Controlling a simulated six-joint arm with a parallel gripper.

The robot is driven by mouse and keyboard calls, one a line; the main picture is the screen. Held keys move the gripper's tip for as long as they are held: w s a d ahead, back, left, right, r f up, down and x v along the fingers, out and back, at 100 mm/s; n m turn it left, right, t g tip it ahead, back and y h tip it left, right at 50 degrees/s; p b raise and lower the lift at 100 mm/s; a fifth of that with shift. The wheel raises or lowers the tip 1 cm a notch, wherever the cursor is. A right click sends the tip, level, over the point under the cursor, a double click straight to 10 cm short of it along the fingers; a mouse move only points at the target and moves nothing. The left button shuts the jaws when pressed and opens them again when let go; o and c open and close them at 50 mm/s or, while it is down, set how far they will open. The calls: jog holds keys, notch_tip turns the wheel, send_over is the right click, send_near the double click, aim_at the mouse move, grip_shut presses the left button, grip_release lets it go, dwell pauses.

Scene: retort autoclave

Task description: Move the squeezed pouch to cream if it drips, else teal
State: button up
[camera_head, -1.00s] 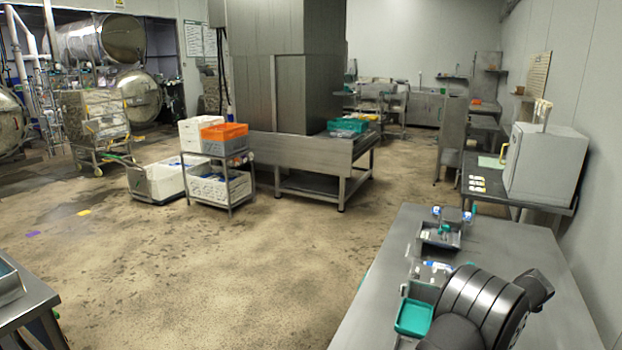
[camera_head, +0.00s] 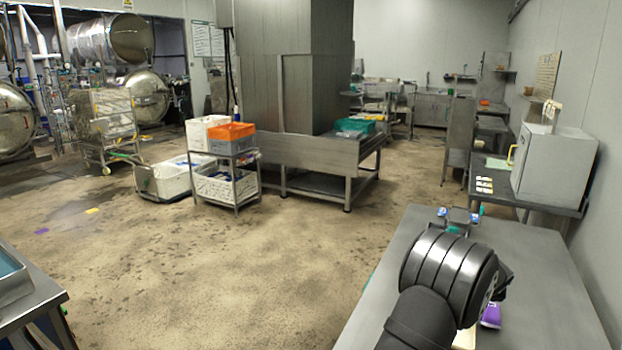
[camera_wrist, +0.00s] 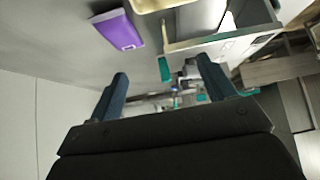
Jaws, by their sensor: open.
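My gripper (camera_wrist: 162,70) is open, with its two dark blue fingers apart and nothing between them. A cream piece, probably the cream tray (camera_wrist: 155,5), shows at the top edge of the wrist view; a bit of it (camera_head: 465,338) shows beside my arm in the head view. A small teal piece (camera_wrist: 165,68) lies beyond the fingertips in the wrist view; I cannot tell if it is the teal tray. In the head view my arm hides the work spot.
A purple block-like item (camera_wrist: 118,30) lies on the grey bench, also seen right of my wrist (camera_head: 490,316). The metal bench (camera_head: 540,290) is clear on its right side. A small tray with blue-ended parts (camera_head: 459,218) stands at its far end. A white cabinet (camera_head: 552,170) stands beyond.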

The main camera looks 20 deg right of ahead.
jog(key=w+a, duration=0.8)
jog(key=a, duration=0.6)
jog(key=w+a+r+n, duration=0.1)
jog(key=w+a, duration=0.8)
jog(key=a, duration=0.6)
jog(key=shift+w+t+y, duration=0.15)
jog(key=shift+t+y, duration=0.15)
jog(key=shift+y, duration=0.1)
jog(key=s+d, duration=0.5)
jog(key=d, duration=0.5)
jog(key=s+d, duration=0.4)
jog(key=d, duration=0.6)
jog(key=shift+s+f+m+h, duration=0.3)
jog(key=shift+s+f, duration=0.05)
jog(key=shift+f, duration=0.05)
jog(key=shift+a, duration=0.1)
